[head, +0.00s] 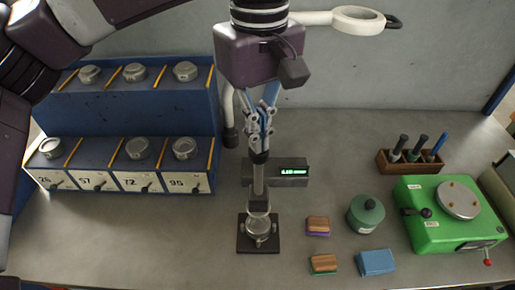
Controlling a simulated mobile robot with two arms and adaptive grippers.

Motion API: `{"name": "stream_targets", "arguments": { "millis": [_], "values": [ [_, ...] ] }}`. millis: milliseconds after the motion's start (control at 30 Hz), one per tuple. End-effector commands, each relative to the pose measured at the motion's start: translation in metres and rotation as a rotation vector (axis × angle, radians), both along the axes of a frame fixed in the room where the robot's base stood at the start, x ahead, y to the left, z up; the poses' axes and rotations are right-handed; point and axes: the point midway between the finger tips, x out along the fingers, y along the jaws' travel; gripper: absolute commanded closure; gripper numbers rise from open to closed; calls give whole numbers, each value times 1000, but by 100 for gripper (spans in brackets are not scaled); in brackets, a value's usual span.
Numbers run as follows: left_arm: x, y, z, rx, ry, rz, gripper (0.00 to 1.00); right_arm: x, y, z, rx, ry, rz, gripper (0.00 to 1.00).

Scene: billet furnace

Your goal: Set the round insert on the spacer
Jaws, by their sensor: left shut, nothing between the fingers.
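My left gripper (260,154) points straight down in the middle of the head view, its fingers closed together with nothing seen between them. It hangs in front of the upper part of a measuring stand with a lit green readout (291,172). Below it, a round silvery piece (259,230) sits on the stand's dark square base (245,249); I cannot tell whether it is the insert, the spacer or both stacked. Other round metal pieces sit in the blue rack (150,117), such as one in the slot marked 95 (185,148). My right gripper is not in view.
Right of the stand are two small brush-like blocks (318,226), a blue block (376,262), a green lidded pot (366,213) and a green device (425,228) with a round plate. A wooden tool holder (390,165) stands behind. The bench left of the stand is clear.

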Motion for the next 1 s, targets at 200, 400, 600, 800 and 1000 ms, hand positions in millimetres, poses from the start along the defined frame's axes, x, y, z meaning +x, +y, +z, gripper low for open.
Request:
{"name": "stream_targets", "arguments": {
  "millis": [200, 400, 600, 800, 1000],
  "values": [
    [0, 0, -14, -1, 1, 0, 100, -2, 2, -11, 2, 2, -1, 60],
    [0, 0, -24, -1, 1, 0, 100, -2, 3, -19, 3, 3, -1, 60],
    [0, 0, -34, -1, 1, -1, 100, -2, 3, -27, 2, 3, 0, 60],
    [0, 0, -44, -1, 1, -1, 100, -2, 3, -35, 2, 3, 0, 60],
    [0, 0, -54, -1, 1, -1, 100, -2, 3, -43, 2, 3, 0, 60]
  ]
}}
